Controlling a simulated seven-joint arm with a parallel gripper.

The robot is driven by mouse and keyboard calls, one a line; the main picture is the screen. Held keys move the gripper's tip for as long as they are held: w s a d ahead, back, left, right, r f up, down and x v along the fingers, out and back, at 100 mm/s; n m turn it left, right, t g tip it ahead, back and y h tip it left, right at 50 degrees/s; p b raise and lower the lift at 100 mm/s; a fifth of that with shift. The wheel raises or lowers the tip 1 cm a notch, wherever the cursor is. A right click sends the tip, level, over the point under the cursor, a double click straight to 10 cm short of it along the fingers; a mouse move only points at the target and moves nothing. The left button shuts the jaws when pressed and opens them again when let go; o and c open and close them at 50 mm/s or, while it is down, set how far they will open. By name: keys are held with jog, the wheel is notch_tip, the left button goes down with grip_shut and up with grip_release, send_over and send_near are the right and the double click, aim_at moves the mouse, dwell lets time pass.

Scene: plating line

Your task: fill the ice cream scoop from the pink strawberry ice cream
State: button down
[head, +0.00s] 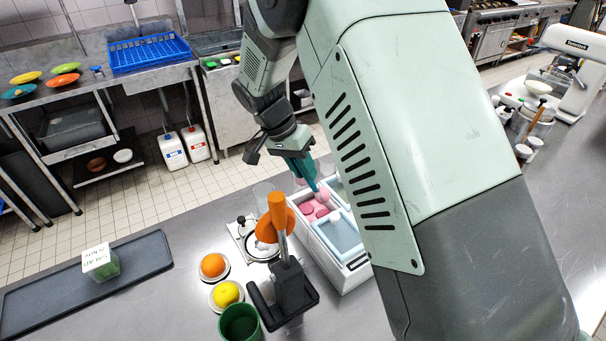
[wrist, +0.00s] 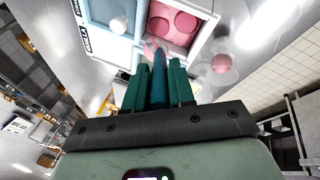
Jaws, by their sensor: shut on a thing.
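My gripper (head: 303,172) is shut on the teal handle of the ice cream scoop (wrist: 158,88), which points down and away between the fingers. A pink rounded shape shows at the scoop's lower end in the head view; I cannot tell whether it is ice cream in the scoop or in the tub behind. The pink strawberry ice cream (wrist: 172,24) lies in a white-rimmed tub, with round marks on its surface. It also shows in the head view (head: 307,210), below the scoop. The scoop's end is at or just above this tub's edge in the wrist view.
A pale blue tub (head: 342,236) with a white ball (wrist: 118,25) adjoins the pink one. A clear dish with a pink ball (wrist: 221,63) stands beside the tubs. A black stand with an orange item (head: 278,215), fruit and a green cup (head: 240,322) are nearby.

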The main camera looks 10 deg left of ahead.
jog(key=shift+r, duration=2.55)
